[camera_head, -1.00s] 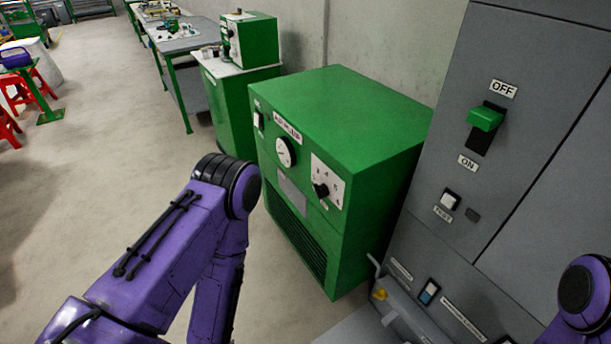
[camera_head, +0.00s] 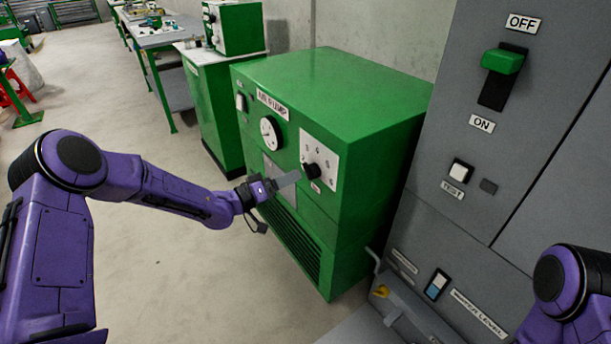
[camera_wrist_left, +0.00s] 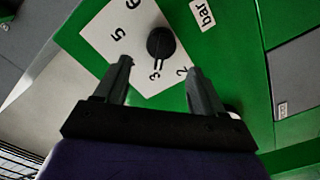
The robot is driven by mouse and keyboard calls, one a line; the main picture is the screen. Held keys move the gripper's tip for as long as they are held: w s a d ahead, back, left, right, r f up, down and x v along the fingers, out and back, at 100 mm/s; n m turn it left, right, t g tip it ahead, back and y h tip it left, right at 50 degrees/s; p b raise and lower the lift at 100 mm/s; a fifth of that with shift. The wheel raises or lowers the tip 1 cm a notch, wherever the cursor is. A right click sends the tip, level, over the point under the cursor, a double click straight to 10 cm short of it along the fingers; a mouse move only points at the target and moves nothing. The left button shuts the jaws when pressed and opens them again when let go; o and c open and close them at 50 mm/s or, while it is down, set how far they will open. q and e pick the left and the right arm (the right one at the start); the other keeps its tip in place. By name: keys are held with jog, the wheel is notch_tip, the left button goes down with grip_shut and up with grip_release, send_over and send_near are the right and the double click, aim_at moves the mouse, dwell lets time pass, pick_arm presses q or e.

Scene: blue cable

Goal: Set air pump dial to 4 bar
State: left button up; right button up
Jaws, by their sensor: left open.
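The green air pump (camera_head: 335,95) has a white dial plate (camera_head: 325,152) with a black knob (camera_head: 311,171) on its front. In the left wrist view the knob (camera_wrist_left: 160,42) sits on the plate (camera_wrist_left: 100,34), with 2, 3, 5 and 6 readable around it. I cannot see the 4. The knob's mark seems to lie toward the 3. My left gripper (camera_head: 293,178) is in front of the panel, just left of the knob. In the wrist view its open fingers (camera_wrist_left: 158,68) point at the knob, one to each side and short of it. My right gripper is out of view.
A round gauge (camera_head: 271,132) and a white switch (camera_head: 240,102) are on the pump's front. A grey cabinet (camera_head: 440,190) with a green OFF/ON lever (camera_head: 503,61) stands close on the right. Open floor (camera_head: 150,270) lies left of the pump.

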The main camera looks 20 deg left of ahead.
aim_at(306, 173)
pick_arm(q)
jog(key=x, duration=0.6)
jog(key=shift+w+d+f, duration=0.1)
jog(key=shift+w+d, duration=0.05)
jog(key=shift+w, duration=0.05)
jog(key=c, duration=1)
jog(key=shift+m, duration=0.3)
jog(key=m+b, duration=0.2)
jog(key=m, duration=0.1)
jog(key=shift+s+d, duration=0.1)
jog(key=shift+d+m+b, duration=0.1)
jog(key=shift+m+b, duration=1.1)
jog(key=shift+m, duration=1.3)
jog(key=shift+s, duration=0.1)
jog(key=o, duration=1)
